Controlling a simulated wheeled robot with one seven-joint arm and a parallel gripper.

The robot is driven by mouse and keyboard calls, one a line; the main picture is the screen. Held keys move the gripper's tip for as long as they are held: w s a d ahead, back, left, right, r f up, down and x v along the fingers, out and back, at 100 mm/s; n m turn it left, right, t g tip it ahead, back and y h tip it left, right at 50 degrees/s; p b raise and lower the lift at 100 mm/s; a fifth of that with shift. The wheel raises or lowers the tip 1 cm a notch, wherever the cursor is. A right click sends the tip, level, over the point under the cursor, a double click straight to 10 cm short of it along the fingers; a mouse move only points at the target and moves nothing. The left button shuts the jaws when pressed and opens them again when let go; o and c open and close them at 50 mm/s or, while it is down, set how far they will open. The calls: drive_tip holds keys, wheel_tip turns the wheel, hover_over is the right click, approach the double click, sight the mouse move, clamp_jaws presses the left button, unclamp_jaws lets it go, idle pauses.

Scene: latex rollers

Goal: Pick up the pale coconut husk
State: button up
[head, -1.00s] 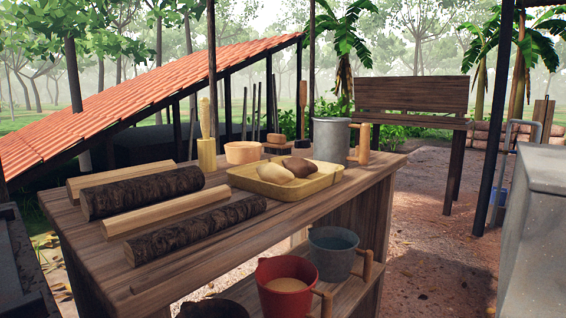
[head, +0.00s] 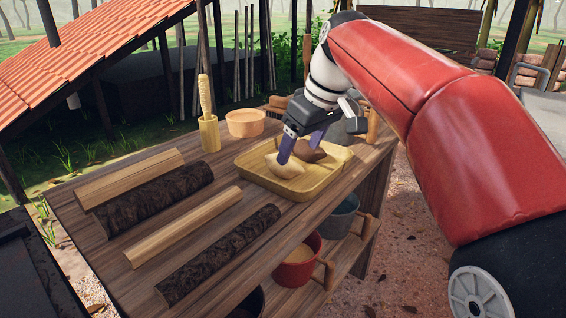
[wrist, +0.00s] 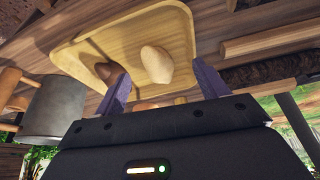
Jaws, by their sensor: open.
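The pale coconut husk (head: 285,168) lies at the left part of a yellow wooden tray (head: 326,170) on the table. A brown husk (head: 309,154) lies beside it in the tray. My gripper (head: 300,148) is open, over the tray; its near purple finger overlaps the pale husk in the head view. In the wrist view, the pale husk (wrist: 156,64) shows between the two fingers of my gripper (wrist: 162,84), closer to the right one. The brown husk (wrist: 110,73) is partly hidden behind the left finger. I cannot tell whether either finger touches a husk.
Bark-covered and bare wooden rollers (head: 155,198) lie on the left of the table. A wooden holder (head: 209,132) and an orange bowl (head: 245,123) stand behind the tray. A grey mug (head: 342,137) stands close behind my gripper. A red mug (head: 296,262) is on the lower shelf.

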sight(290, 162)
drive_tip(key=shift+w+a+r+n, duration=0.2)
drive_tip(key=shift+w+a+n, duration=0.4)
drive_tip(key=shift+w+a, duration=0.35)
drive_tip(key=shift+w+a+f, duration=0.1)
drive_tip(key=shift+w+f, duration=0.1)
drive_tip(key=shift+f, duration=0.1)
drive_tip(key=x, duration=0.6)
drive_tip(key=shift+w+f+b, duration=0.25)
drive_tip(key=shift+f+b, duration=0.1)
drive_tip(key=shift+b, duration=0.05)
drive_tip(key=shift+c, duration=0.3)
drive_tip(key=c, duration=1)
